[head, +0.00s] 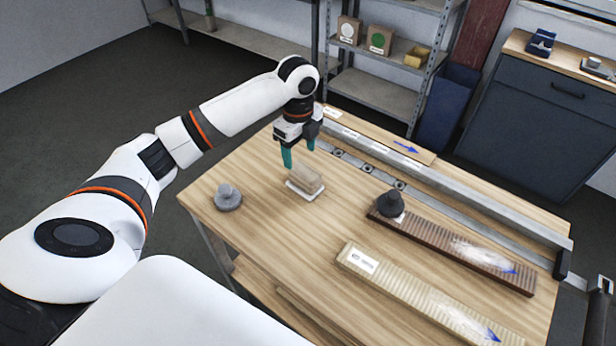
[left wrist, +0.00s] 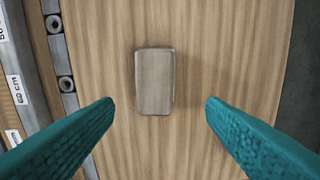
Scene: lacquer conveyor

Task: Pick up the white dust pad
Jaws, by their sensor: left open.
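The dust pad (head: 306,180) lies on the wooden table, near its far left part. It is a small block with a tan, wood-like upper part and a white layer at its base. In the left wrist view the pad (left wrist: 154,82) shows from above as a rounded rectangle, a little ahead of the fingertips and between their lines. My left gripper (head: 299,158) is open and empty, with teal fingers pointing down, above and just behind the pad. The fingers do not touch it. My right gripper is not in view.
A grey round knobbed piece (head: 228,197) stands left of the pad. A dark cone-like piece (head: 390,204) sits at the end of a dark ribbed board (head: 450,243). A pale ribbed board (head: 410,286) lies in front. A metal rail (head: 440,176) runs along the back.

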